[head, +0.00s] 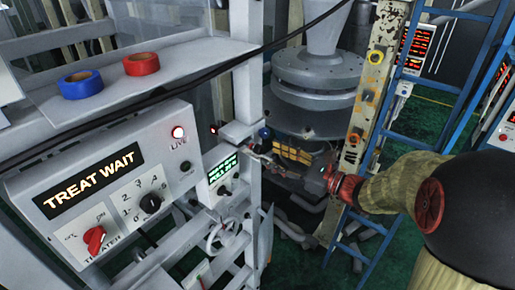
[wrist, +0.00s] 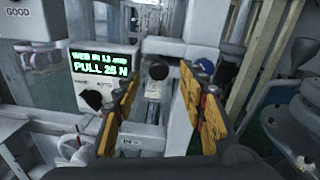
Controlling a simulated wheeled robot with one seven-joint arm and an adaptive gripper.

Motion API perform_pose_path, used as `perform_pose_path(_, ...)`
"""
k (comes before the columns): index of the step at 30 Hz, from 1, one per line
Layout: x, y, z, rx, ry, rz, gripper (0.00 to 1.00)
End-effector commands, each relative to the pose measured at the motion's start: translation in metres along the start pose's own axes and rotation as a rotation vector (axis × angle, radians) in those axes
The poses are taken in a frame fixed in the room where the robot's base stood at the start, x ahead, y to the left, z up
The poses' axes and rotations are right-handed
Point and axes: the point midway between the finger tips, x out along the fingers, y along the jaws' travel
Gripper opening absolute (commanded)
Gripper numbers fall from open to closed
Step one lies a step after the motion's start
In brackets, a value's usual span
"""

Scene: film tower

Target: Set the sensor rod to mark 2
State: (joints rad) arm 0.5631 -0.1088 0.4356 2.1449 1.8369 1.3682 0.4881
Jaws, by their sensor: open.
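A small rod with a black knob (wrist: 158,72) stands between my fingers in the wrist view, farther off than the fingertips; I cannot tell for sure that it is the sensor rod. A blue knob (wrist: 204,67) sits just right of it, and it also shows in the head view (head: 265,133). No mark numbers can be read beside either knob. My gripper (wrist: 160,92) is open and empty, its orange-padded fingers apart on either side of the black knob. In the head view my gripper (head: 268,155) reaches left toward the white frame, partly hard to make out.
A green display (wrist: 101,65) reading "PULL 25 N" is left of my fingers. The "TREAT WAIT" panel (head: 70,165) has a red knob (head: 94,239) and a black dial (head: 150,203). A blue ladder (head: 395,110) stands near my arm. Blue and red tape rolls lie on a shelf.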

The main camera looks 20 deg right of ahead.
Motion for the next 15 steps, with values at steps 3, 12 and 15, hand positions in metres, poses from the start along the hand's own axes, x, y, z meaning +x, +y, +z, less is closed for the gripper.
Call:
perform_pose_path(3,0.019,0.002,0.001,0.002,0.001,0.006,0.41)
perform_pose_path(12,0.057,0.002,0.001,-0.001,0.001,0.005,0.41)
perform_pose_path(15,0.061,0.002,0.0,-0.001,0.002,0.003,0.41)
